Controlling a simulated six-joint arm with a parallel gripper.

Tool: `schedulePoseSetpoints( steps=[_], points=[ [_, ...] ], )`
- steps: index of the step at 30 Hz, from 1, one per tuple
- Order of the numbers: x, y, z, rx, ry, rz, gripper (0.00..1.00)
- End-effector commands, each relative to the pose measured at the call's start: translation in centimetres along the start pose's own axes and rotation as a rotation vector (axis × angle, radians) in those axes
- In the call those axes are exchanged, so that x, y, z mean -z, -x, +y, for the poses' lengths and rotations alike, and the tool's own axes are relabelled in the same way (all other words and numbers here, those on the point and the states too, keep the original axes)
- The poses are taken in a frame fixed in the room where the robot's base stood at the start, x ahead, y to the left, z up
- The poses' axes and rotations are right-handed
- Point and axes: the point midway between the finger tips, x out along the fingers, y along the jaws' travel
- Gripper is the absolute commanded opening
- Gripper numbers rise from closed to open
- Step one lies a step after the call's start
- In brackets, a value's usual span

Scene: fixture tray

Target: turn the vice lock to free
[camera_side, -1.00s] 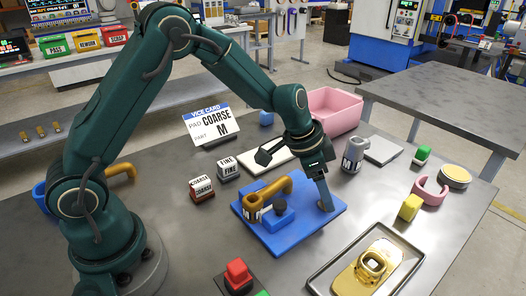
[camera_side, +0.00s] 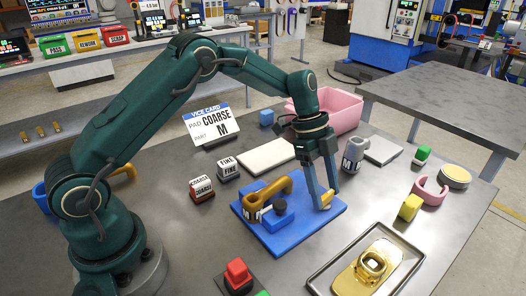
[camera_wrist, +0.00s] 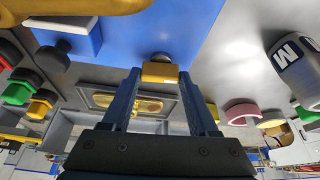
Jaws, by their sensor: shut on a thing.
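The blue vice base plate (camera_side: 312,228) lies on the grey table. It carries an ochre curved part (camera_side: 268,191) and a blue block with a dark knob (camera_side: 276,216). A small gold lock piece (camera_side: 327,197) stands near the plate's right edge. My gripper (camera_side: 323,200) points down over it and is shut on it. In the wrist view the gold lock piece (camera_wrist: 160,73) shows between my two fingertips (camera_wrist: 160,78). A dark round part behind it is partly hidden. Which lock position it points to cannot be read.
A grey cylinder marked M (camera_side: 353,155) stands close to the right of my gripper. A pink bin (camera_side: 333,108) is behind. A tray (camera_side: 322,287) with a gold part is in front. A VICE CARD (camera_side: 208,124) reads PAD COARSE, PART M.

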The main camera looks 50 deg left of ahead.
Motion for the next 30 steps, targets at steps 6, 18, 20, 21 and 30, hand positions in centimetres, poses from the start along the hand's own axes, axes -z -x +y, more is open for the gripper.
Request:
schedulePoseSetpoints(
  steps=[6,18,20,21,30],
  points=[
    [0.05,0.01,-0.10,-0.032,-0.083,0.000,0.04],
    [0.07,-0.01,-0.07,-0.048,-0.118,0.000,0.04],
    [0.07,-0.01,-0.06,-0.048,-0.118,0.000,0.04],
    [0.08,-0.01,-0.07,-0.048,-0.119,0.000,0.04],
    [0.06,-0.01,-0.07,-0.048,-0.117,0.000,0.90]
  ],
)
